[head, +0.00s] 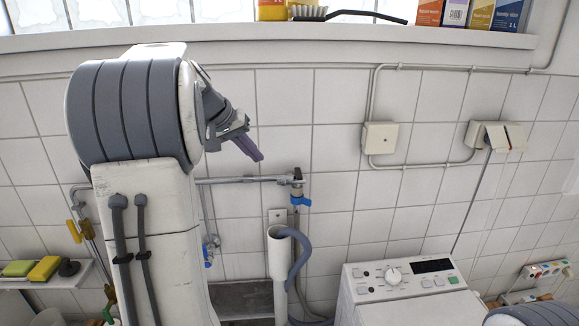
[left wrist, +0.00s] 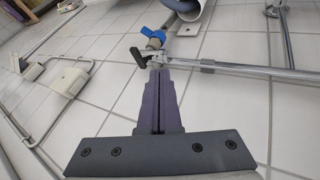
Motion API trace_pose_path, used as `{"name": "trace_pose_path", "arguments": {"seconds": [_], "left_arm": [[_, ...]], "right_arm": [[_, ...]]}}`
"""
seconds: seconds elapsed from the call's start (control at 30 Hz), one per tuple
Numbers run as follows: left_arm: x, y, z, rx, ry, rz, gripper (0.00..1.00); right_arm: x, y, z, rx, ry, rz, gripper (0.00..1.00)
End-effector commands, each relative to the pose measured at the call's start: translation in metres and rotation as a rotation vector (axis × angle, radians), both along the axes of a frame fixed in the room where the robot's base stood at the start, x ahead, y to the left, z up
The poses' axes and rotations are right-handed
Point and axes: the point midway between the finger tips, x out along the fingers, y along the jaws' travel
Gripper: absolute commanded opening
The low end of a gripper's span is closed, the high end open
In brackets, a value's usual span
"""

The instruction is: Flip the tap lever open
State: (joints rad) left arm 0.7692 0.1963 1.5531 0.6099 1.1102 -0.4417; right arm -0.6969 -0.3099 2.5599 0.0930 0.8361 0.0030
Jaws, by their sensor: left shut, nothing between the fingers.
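The tap (head: 297,182) stands at the right end of a horizontal wall pipe, with a blue fitting (head: 300,201) below it. In the left wrist view, the tap (left wrist: 152,47) is just beyond my fingertips. Contact cannot be told. My right gripper is out of view.
A standpipe (head: 279,255) with a grey hose (head: 303,250) is below the tap. A washing machine (head: 405,285) stands to the right. A window sill (head: 300,40) with boxes and a brush runs above. Socket boxes (head: 380,138) sit on the tiled wall.

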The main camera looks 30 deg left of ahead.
Motion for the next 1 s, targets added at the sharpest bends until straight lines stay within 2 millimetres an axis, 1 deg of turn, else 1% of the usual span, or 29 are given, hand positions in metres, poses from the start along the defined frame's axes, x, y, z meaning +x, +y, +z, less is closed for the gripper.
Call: {"name": "trace_pose_path", "arguments": {"seconds": [0.03,0.1,0.37,0.47,0.57,0.67,0.97,1.0], "left_arm": [[-0.001,0.005,0.002,0.0,-0.004,0.007,0.0],[-0.001,0.006,0.003,0.001,-0.007,0.009,0.0],[0.0,0.005,0.002,0.001,-0.005,0.008,0.0],[0.003,0.004,-0.002,0.0,-0.005,0.007,0.0],[0.009,0.002,-0.011,-0.003,-0.002,0.007,0.0],[0.02,-0.001,-0.025,-0.003,-0.001,0.006,0.0],[0.057,-0.01,-0.076,-0.002,0.0,0.009,0.0],[0.061,-0.015,-0.075,0.0,-0.002,0.005,0.0]], "right_arm": [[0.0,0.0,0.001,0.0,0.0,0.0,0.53],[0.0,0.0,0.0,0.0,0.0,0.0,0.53],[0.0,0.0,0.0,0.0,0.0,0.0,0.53],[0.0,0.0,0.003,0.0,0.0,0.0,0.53],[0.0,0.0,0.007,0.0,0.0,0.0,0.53],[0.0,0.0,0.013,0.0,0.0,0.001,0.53],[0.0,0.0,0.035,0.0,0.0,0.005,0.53],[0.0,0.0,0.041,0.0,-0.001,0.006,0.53]]}}
